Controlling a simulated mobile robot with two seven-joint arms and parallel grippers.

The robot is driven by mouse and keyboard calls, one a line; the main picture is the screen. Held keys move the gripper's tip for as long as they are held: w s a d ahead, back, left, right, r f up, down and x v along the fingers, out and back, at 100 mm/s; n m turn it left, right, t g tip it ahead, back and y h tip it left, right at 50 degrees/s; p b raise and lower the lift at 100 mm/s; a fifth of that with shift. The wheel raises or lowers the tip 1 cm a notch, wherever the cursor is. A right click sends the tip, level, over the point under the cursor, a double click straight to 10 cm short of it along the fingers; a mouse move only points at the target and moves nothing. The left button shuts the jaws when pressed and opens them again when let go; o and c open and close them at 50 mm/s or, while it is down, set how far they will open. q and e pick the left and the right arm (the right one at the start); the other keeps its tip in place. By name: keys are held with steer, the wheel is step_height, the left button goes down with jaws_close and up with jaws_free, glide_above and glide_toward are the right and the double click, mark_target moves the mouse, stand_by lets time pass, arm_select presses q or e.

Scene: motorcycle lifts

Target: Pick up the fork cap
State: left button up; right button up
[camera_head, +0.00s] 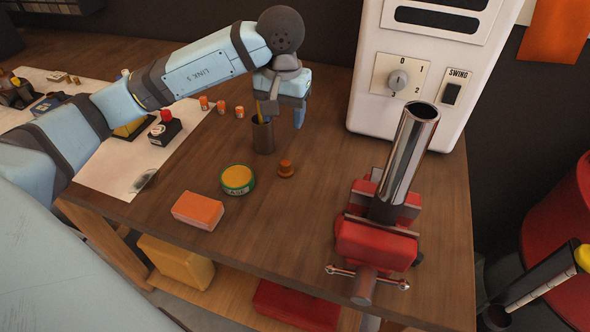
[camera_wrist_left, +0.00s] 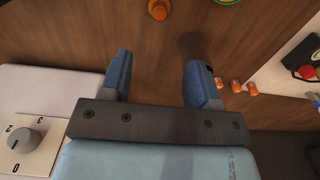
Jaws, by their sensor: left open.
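The fork cap, a small orange-brown cap (camera_head: 286,168), stands on the wooden bench between a round green-rimmed tin and the red vise. It also shows at the top edge of the left wrist view (camera_wrist_left: 159,9). My left gripper (camera_head: 284,115) is open and empty, behind the cap and apart from it, close to a dark cup. In the left wrist view its two blue fingers (camera_wrist_left: 160,64) are spread, with bare wood between them. My right gripper is in neither view.
The dark cup (camera_head: 263,138) is close by one left finger. The tin (camera_head: 238,180), an orange block (camera_head: 198,211) and the red vise (camera_head: 377,242) holding a chrome tube (camera_head: 405,160) surround the cap. A white heater-like unit (camera_head: 425,70) stands behind right. Bare wood lies in front.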

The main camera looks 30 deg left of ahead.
arm_select(q)
steer(key=f, duration=0.1)
glide_above(285, 162)
step_height(285, 162, down, 7)
steer(key=shift+s+f, duration=0.1)
steer(key=shift+f+p, duration=0.6)
steer(key=shift+f, duration=2.4)
steer(key=shift+c, duration=0.4)
steer(key=c, duration=0.8)
